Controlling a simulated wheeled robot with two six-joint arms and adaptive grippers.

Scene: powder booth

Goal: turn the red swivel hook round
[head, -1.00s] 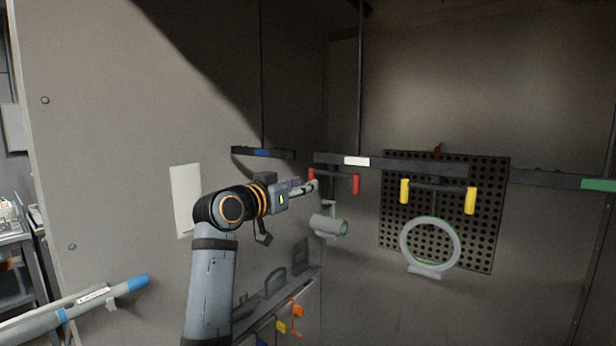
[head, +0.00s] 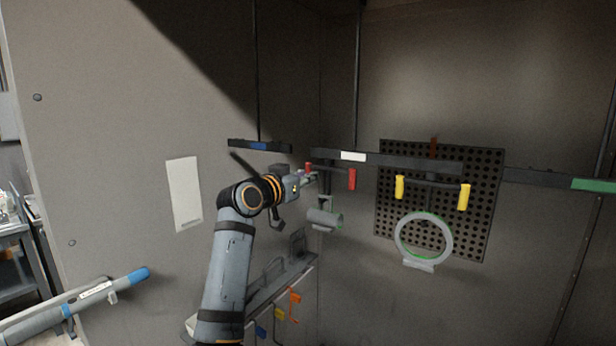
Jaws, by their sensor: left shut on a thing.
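The red swivel hook hangs from the dark overhead rail (head: 400,161) at the middle of the head view. Its right red grip (head: 352,180) is in plain sight. Its left red grip (head: 308,167) shows only at the top, above my left gripper (head: 311,179). My left gripper is shut on that left grip; the fingertips are small and partly hidden. A grey cylindrical part (head: 324,217) hangs below the hook. My right gripper is not in view.
A yellow-gripped hook (head: 399,187) with a grey ring (head: 398,238) hangs to the right, before a perforated panel (head: 480,215). The booth wall (head: 110,130) stands left. A rack with coloured hooks (head: 294,296) is below my gripper.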

